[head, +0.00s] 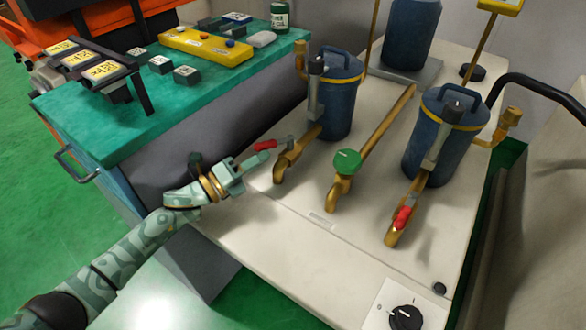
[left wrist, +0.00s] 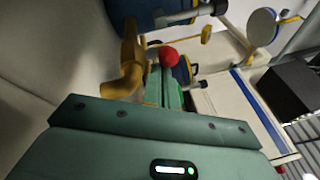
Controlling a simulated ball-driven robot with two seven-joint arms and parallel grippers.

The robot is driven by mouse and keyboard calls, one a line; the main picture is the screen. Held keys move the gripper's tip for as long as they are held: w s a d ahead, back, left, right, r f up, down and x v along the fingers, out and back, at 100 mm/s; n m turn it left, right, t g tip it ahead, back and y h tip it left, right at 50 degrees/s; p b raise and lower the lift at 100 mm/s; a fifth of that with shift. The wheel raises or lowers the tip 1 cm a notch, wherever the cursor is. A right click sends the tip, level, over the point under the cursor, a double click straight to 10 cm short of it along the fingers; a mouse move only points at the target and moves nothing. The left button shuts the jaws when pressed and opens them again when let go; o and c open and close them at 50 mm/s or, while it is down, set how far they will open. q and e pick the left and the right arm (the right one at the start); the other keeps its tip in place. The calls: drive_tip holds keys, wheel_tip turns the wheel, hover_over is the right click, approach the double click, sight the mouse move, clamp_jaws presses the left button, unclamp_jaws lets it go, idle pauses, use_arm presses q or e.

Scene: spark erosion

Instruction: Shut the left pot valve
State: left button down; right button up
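The left pot (head: 333,95) is a blue lidded can with a brass outlet pipe (head: 296,152) running down towards the front. Its valve has a red-tipped lever (head: 265,146) that sticks out to the left, across the pipe. My left gripper (head: 258,160) is just in front of and below the red tip. In the left wrist view its fingers (left wrist: 163,88) look close together, with the red tip (left wrist: 169,57) right past their ends. I see nothing clearly between them, and I cannot tell whether they touch the lever. My right gripper is out of view.
The right pot (head: 433,135) has a red lever (head: 403,217) lying along its pipe. A green round knob (head: 347,162) sits on the middle pipe. A black dial (head: 406,317) is at the front. A teal bench (head: 110,130) with boxes stands left.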

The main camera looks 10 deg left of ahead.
use_arm(q)
drive_tip(key=shift+w+a, duration=0.3)
drive_tip(key=shift+w, duration=0.05)
drive_tip(key=shift+w+a+b, duration=0.25)
drive_tip(key=shift+w+b, duration=0.1)
drive_tip(key=shift+b, duration=0.05)
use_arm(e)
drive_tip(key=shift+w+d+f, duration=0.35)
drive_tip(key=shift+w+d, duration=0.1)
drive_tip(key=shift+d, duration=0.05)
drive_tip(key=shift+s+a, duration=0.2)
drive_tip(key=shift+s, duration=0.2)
use_arm(q)
drive_tip(key=shift+r, duration=0.1)
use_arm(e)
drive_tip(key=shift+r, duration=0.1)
